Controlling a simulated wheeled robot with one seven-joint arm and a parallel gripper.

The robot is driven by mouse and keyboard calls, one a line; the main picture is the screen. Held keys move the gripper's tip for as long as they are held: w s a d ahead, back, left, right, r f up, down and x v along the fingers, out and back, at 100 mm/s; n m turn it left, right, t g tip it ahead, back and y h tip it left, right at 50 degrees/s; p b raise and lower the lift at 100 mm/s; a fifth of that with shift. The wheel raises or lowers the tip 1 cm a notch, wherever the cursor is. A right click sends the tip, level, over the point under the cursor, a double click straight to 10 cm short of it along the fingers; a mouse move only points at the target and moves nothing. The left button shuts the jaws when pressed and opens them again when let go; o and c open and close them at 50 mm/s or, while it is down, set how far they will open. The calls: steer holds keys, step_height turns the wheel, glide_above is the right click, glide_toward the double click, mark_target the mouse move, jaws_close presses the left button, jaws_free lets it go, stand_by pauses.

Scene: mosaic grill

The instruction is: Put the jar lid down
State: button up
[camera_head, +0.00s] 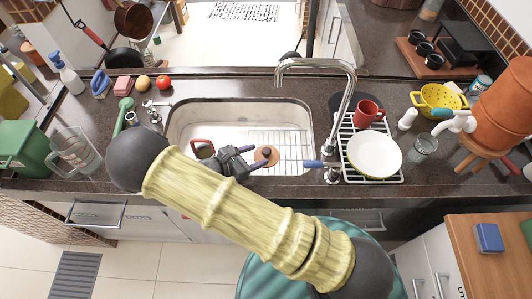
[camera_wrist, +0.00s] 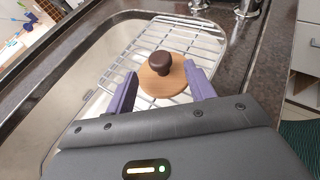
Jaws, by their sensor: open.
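The jar lid is a round light-brown wooden disc with a dark brown knob. It shows in the wrist view (camera_wrist: 163,75) between my fingers, and in the head view (camera_head: 266,156) just right of my fingertips. It lies flat over the wire rack (camera_wrist: 190,38) in the sink; whether it touches the rack is hard to tell. My gripper (camera_head: 247,157) is open, with purple-grey fingers on either side of the lid in the wrist view (camera_wrist: 160,88). The left finger stands apart from the lid; the right finger is close to its edge.
A drying rack (camera_head: 393,177) with a white plate (camera_head: 375,154) and red mug (camera_head: 368,112) stands to the right.

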mark_target(266, 151)
steer(key=shift+s, duration=0.15)
steer(key=shift+w+d+p, duration=0.3)
steer(key=shift+d+p, duration=0.05)
steer(key=p+x, duration=0.1)
steer(key=x, duration=0.2)
steer(key=shift+w+d+p, duration=0.15)
steer(key=shift+d+p, duration=0.1)
steer(key=shift+p, duration=0.15)
steer(key=shift+w+d+f, duration=0.2)
steer(key=shift+w+d, duration=0.05)
steer(key=c, duration=1.1)
